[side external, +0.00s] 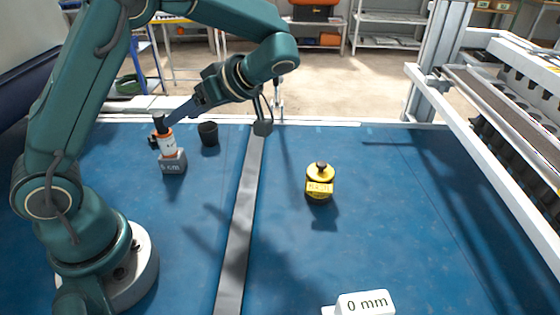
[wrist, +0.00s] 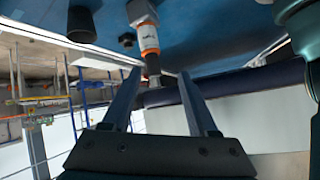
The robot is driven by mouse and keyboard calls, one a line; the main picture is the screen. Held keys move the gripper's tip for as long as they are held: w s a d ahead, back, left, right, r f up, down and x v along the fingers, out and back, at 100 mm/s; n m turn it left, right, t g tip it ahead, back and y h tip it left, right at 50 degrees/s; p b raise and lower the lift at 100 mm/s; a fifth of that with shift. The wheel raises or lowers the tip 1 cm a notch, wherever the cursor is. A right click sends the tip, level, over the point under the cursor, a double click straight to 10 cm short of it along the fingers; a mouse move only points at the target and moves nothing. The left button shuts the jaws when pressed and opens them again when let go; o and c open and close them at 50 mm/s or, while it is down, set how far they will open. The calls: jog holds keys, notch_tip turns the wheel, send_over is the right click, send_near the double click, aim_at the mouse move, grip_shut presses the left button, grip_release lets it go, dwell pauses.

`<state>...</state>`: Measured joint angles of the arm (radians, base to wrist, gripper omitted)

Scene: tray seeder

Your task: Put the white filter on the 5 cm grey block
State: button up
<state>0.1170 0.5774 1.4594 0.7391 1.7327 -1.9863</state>
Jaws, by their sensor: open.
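The white filter (side external: 167,143) has orange bands and a dark top fitting. It appears to stand upright on top of the grey block (side external: 173,163), whose label seems to read 5 cm. My gripper (side external: 166,117) reaches in from the right at the filter's dark top. In the wrist view, my gripper's fingers (wrist: 160,72) are spread apart. The filter (wrist: 148,40) shows there with its dark end near the gap between the fingertips. I cannot tell whether a finger touches it. The block is only partly visible at the wrist view's top edge.
A black cup (side external: 208,134) stands just right of the block. A yellow weight (side external: 319,182) stands mid-table, and a white block marked "0 mm" (side external: 362,304) is at the front. A grey strip (side external: 245,200) crosses the blue table. The seeder frame (side external: 480,150) borders the right.

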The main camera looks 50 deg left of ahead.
jog(key=s+d+r+m+t+h, duration=0.1)
jog(key=s+d+m+t+h, duration=0.2)
jog(key=m, duration=0.7)
jog(key=s+d+r+m+t+h, duration=0.1)
jog(key=s+d+m+t+h, duration=0.2)
jog(key=d+m+t+h, duration=0.3)
jog(key=d+m+t, duration=0.2)
jog(key=d+m, duration=0.1)
jog(key=m, duration=0.1)
jog(key=shift+s+d+h, duration=0.3)
jog(key=shift+s+d, duration=0.05)
jog(key=shift+d, duration=0.05)
jog(key=shift+o, duration=0.3)
